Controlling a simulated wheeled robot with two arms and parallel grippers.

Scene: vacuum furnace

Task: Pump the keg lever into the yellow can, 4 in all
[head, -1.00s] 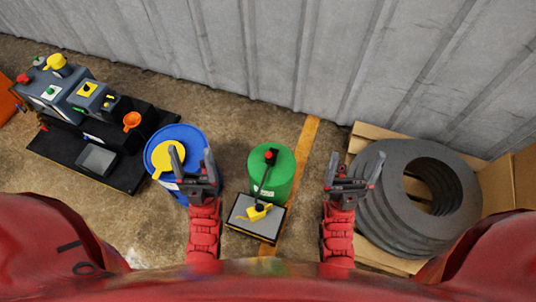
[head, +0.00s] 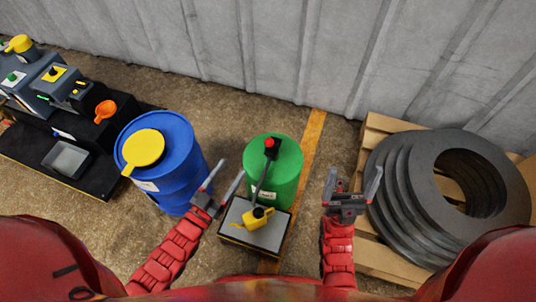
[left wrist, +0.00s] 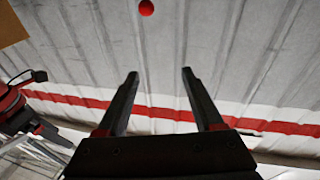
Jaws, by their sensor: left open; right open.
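The green keg (head: 287,163) stands in the middle of the head view. Its dark lever (head: 263,172) ends in a red knob (head: 271,143) above the keg top. The yellow can (head: 256,216) sits on a grey-topped stand (head: 238,230) in front of the keg. My left gripper (head: 228,178) is open and empty, left of the lever and apart from it. In the left wrist view a red ball (left wrist: 146,7), seemingly the lever knob, shows beyond the open fingers (left wrist: 159,73). My right gripper (head: 354,178) is open and empty, right of the keg.
A blue drum (head: 182,165) with a yellow lid (head: 143,150) stands left of my left gripper. Grey rings (head: 402,190) lie stacked on a wooden pallet (head: 372,135) at right. Machines on a black base (head: 25,160) are far left. A corrugated wall (head: 300,60) runs behind.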

